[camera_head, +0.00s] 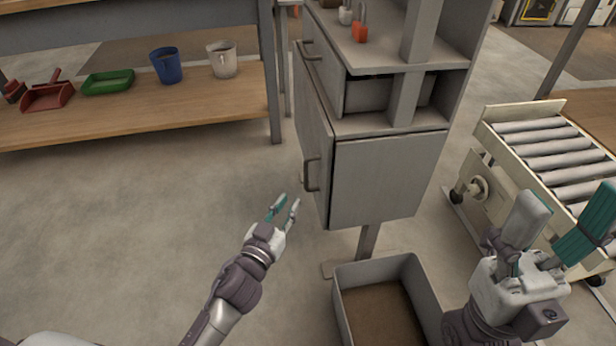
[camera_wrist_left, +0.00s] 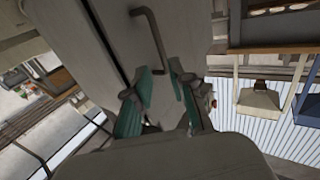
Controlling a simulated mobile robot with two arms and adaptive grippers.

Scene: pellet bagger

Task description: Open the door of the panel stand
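The panel stand (camera_head: 375,180) is a grey cabinet in the middle of the head view. Its door (camera_head: 312,115) is on the left-facing side and looks closed. The door's bar handle (camera_head: 308,175) stands upright near the door's lower edge. The handle also shows in the left wrist view (camera_wrist_left: 151,30), ahead of the fingers. My left gripper (camera_head: 284,208) is open and empty, just below and left of the handle, apart from it in the head view. In the wrist view its green-padded fingers (camera_wrist_left: 158,88) lie on either side of the handle's lower end. My right gripper (camera_head: 560,238) is open and empty at the lower right.
A grey open bin (camera_head: 347,298) stands on the floor below the cabinet. A roller conveyor (camera_head: 497,165) is to the right. A wooden bench (camera_head: 190,112) at the left holds a blue cup, a white cup, a green tray and a red dustpan. Floor left of the cabinet is clear.

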